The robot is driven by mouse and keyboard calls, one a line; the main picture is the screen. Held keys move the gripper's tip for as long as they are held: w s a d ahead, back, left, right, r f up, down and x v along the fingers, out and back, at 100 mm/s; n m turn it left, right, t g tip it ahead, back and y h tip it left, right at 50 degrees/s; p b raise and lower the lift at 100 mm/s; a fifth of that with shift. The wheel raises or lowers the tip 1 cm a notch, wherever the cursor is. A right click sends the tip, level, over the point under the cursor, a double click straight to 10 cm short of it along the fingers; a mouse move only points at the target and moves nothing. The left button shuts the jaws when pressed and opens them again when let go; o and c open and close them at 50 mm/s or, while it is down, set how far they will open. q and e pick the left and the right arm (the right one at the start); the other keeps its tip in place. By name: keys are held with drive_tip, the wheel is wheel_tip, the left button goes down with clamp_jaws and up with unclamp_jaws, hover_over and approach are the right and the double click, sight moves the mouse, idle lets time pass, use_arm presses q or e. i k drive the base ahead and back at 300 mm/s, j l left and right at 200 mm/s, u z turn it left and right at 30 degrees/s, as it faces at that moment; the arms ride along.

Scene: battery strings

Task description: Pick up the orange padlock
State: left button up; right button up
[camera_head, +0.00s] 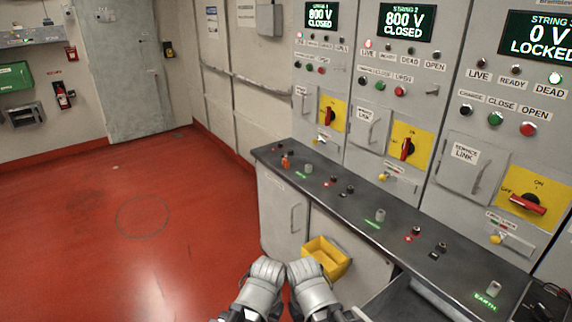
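A small orange object (286,161), too small to make out clearly as a padlock, stands near the far left end of the dark bench top (340,207). My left gripper (268,268) and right gripper (304,269) are side by side at the bottom middle, in front of the bench and well apart from the orange object. Their fingertips are not clear enough to tell open from shut. I see nothing held in either one.
A yellow bin (326,258) is on the bench front, close to my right gripper. An open drawer (400,300) juts out at the lower right. Grey cabinets (432,110) with red rotary handles rise behind the bench. The red floor (110,220) on the left is clear.

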sight(285, 162)
drive_tip(key=i+j+z, duration=0.65)
drive_tip(key=i+j, duration=0.25)
